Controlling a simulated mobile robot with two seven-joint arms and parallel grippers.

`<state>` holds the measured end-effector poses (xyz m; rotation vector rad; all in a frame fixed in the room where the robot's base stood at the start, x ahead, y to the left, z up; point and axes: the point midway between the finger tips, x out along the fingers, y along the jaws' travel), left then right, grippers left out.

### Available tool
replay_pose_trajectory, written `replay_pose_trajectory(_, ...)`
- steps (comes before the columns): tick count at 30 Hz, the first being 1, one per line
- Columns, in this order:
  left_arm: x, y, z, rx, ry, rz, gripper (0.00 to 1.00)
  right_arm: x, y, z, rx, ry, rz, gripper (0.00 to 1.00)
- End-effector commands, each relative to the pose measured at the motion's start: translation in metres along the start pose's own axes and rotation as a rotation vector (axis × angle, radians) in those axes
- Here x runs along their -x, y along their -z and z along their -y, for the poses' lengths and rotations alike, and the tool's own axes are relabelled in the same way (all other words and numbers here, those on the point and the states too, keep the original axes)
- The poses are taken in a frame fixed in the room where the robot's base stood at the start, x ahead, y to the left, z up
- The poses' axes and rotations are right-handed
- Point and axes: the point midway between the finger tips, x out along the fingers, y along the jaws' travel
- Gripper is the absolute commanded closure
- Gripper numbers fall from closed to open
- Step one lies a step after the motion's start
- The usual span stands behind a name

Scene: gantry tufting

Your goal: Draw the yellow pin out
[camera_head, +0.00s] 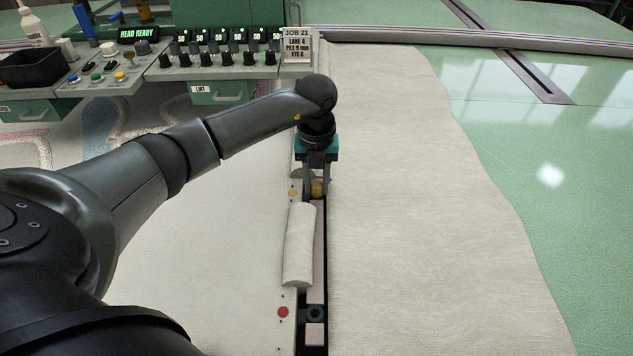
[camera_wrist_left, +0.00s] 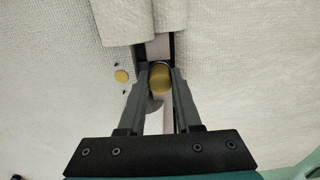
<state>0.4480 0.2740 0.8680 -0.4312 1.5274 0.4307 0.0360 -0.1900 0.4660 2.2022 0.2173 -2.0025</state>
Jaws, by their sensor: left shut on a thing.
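The yellow pin (camera_head: 317,188) shows as a round yellow head at the dark slot between the two cloth areas. In the left wrist view the yellow pin (camera_wrist_left: 160,78) sits between the fingers of my left gripper (camera_wrist_left: 160,88). My left gripper (camera_head: 317,190) points down from above and is shut on the pin. How far the pin stands in the slot is hidden by the fingers. A flat yellow dot (camera_head: 293,193) lies on the cloth left of the pin, and it also shows in the left wrist view (camera_wrist_left: 122,76). My right gripper is not in view.
A rolled cloth flap (camera_head: 299,245) lies along the slot just nearer than the pin. A red dot (camera_head: 283,312) and a dark round socket (camera_head: 315,313) are nearer still. A control panel (camera_head: 215,62) and a sign (camera_head: 297,46) stand at the back.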

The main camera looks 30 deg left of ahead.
Motion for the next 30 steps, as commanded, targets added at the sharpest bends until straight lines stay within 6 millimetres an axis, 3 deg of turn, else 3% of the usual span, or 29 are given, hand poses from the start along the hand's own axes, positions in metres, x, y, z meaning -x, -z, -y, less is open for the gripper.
replay_pose_trajectory(16,0.001,0.0,0.0,0.0,0.0,0.0,1.0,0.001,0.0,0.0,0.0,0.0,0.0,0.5)
replay_pose_trajectory(30,0.015,0.0,0.0,0.0,0.0,0.001,1.0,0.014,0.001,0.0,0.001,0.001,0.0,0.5)
